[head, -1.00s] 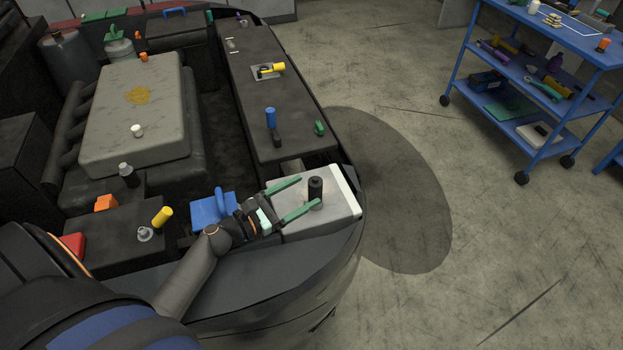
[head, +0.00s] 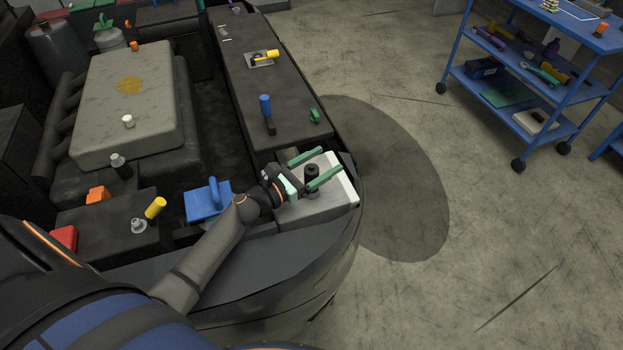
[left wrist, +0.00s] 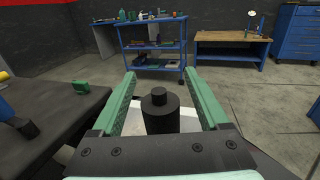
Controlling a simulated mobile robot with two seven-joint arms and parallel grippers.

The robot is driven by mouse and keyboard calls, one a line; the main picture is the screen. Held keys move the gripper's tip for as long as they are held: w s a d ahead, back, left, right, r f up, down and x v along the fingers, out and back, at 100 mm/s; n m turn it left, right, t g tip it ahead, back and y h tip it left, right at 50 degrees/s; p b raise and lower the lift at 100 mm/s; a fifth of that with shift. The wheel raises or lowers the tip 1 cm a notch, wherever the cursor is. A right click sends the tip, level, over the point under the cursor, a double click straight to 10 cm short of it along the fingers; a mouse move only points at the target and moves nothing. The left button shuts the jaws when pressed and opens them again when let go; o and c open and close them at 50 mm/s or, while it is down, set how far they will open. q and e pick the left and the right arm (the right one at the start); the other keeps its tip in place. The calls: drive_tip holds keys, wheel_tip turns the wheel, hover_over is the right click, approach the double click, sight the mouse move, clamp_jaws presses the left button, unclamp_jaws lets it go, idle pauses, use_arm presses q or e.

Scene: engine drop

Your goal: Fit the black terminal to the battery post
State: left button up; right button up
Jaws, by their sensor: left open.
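The black terminal (head: 312,183), a dark cylinder with a narrower knob on top, stands upright on the grey-and-white battery (head: 345,187). In the left wrist view the terminal (left wrist: 160,110) shows between the two green fingers, with gaps at both sides. My left gripper (head: 331,161) is open and empty, its fingers pointing right across the battery top. The terminal's foot and the battery post are hidden, so I cannot tell how they meet. My right gripper is not in view.
A blue-handled part (head: 207,199) lies left of my left gripper. A dark bench-like cover (head: 260,90) with a blue-handled tool (head: 266,110) and a green clip (head: 314,116) is behind. Blue shelving (head: 520,75) stands at the back right.

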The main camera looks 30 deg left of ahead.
use_arm(q)
clamp_jaws()
idle(0.4)
drive_tip(key=shift+r, duration=0.1)
